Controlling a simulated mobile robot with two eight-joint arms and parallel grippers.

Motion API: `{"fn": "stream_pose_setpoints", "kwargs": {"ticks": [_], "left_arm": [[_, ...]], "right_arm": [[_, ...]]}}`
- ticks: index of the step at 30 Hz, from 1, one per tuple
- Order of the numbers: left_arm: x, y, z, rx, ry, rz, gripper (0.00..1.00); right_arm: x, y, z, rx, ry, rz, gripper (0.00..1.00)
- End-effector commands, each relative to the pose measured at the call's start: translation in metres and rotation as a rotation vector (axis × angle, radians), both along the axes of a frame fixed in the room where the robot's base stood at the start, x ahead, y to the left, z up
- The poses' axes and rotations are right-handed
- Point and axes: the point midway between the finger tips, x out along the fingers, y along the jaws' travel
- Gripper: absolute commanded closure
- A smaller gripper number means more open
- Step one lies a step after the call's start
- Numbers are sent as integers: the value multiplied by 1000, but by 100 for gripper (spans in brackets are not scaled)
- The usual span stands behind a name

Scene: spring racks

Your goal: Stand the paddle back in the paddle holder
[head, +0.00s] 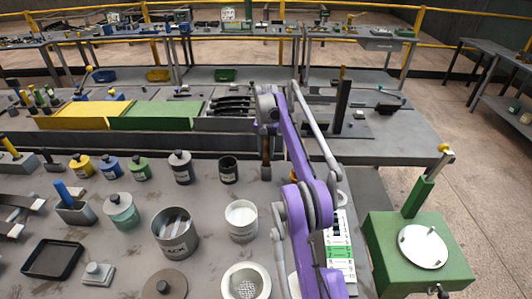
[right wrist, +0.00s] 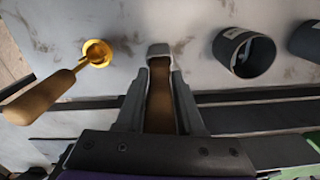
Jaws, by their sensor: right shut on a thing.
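My right gripper (right wrist: 159,82) is shut on the brown paddle (right wrist: 160,108), which runs between its two fingers in the right wrist view. In the head view the right gripper (head: 265,135) points down over the back of the near bench, right of a black cup (head: 228,170). The lower end of the paddle is small and dark there. My left gripper is not in view.
A white cup (head: 241,220) and several jars crowd the bench. A green box (head: 415,250) stands right.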

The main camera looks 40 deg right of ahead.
Motion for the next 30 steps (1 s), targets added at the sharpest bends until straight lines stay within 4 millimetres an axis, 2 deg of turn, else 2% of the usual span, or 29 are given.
{"fn": "stream_pose_setpoints", "kwargs": {"ticks": [9,10,15,25,30], "left_arm": [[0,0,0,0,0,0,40],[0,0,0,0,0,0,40],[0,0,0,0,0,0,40],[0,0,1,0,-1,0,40],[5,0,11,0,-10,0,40]], "right_arm": [[0,0,-2,0,0,0,100],[0,0,-2,1,-1,0,61],[0,0,-2,1,-1,0,33],[0,0,2,0,-1,0,33],[1,0,26,0,-4,0,33]]}}
